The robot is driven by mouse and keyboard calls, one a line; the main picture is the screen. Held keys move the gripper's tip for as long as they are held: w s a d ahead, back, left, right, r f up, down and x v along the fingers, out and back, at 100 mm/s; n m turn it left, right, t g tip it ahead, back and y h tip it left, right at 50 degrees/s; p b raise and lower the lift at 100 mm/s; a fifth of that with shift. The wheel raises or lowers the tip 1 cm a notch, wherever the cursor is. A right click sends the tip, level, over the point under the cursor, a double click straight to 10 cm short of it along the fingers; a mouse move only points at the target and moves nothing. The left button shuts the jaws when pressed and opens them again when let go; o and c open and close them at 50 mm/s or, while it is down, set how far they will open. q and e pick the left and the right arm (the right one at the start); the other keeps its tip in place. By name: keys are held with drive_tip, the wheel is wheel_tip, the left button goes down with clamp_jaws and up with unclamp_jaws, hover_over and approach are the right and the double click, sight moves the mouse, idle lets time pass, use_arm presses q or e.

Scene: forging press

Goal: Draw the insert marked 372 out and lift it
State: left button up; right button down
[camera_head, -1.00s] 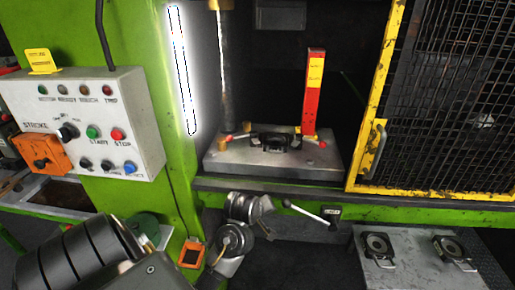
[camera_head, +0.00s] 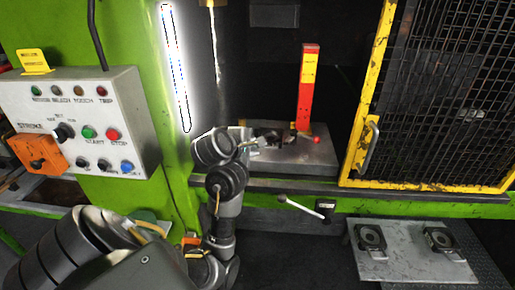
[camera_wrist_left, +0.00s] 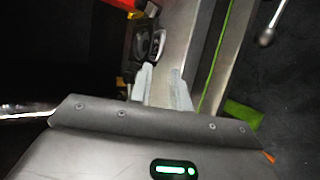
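A dark insert (camera_head: 275,137) sits on the steel bed plate (camera_head: 315,157) inside the press, partly hidden behind my left arm. It also shows in the left wrist view (camera_wrist_left: 150,43), just beyond the fingertips. No number is legible on it. My left gripper reaches into the press at the front left of the plate. Its two fingers are apart and empty in the left wrist view (camera_wrist_left: 161,85), and I see no contact with the insert. Two similar dark pieces, one left (camera_head: 371,238) and one right (camera_head: 440,240), lie on a grey side table. My right gripper is not in view.
A red upright block (camera_head: 307,90) stands on the plate behind the insert. A lever with a red knob (camera_head: 316,139) is beside it. A yellow mesh guard (camera_head: 440,95) bounds the opening at right, the green press column (camera_head: 165,90) at left. A handle (camera_head: 305,208) projects below.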

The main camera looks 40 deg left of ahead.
sight(267, 147)
use_arm(q)
drive_tip(key=x, duration=0.9)
drive_tip(key=shift+r, duration=0.1)
drive_tip(key=shift+x, duration=0.8)
clamp_jaws()
idle(0.6)
